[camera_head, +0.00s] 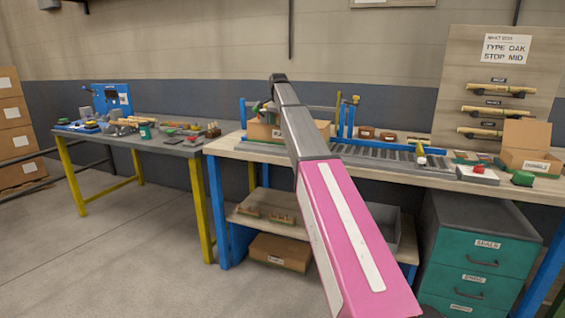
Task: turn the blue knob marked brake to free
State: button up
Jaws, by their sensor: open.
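I cannot make out a blue knob or a brake marking in the camera_head view. A blue upright panel (112,97) with a white label stands at the back of the left table; its small parts are too small to read. A blue frame (350,121) stands on the right bench, partly behind my arm. My pink and grey arm reaches up from the bottom right of centre toward this bench. My gripper is not clearly visible; the arm's upper end hides what lies behind it.
The left table (185,150) holds several small parts. The right bench (225,147) carries a roller track (380,156), an open cardboard box (526,160) and a small box with a red button (478,171). Teal drawers (480,262) stand below. Floor at left is clear.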

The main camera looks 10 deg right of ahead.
jog(key=s+f+n, duration=0.1)
jog(key=s+f, duration=0.1)
jog(key=f, duration=0.3)
jog(key=s+f, duration=0.3)
jog(key=f, duration=0.2)
jog(key=s+f+n, duration=0.1)
jog(key=s+f, duration=0.1)
jog(key=f, duration=0.4)
jog(key=shift+s+d+f+n, duration=0.1)
jog(key=shift+s+d+n, duration=0.2)
jog(key=shift+s+d, duration=0.1)
jog(key=s+f+n, duration=0.4)
jog(key=s+f, duration=1)
jog(key=s, duration=0.3)
jog(key=s+d+f+n, duration=0.1)
jog(key=s+f+n, duration=0.2)
jog(key=s+f, duration=1.2)
jog(key=s, duration=0.3)
jog(key=shift+s+d+f+n, duration=0.2)
jog(key=shift+d+f+n, duration=0.05)
jog(key=shift+n, duration=0.15)
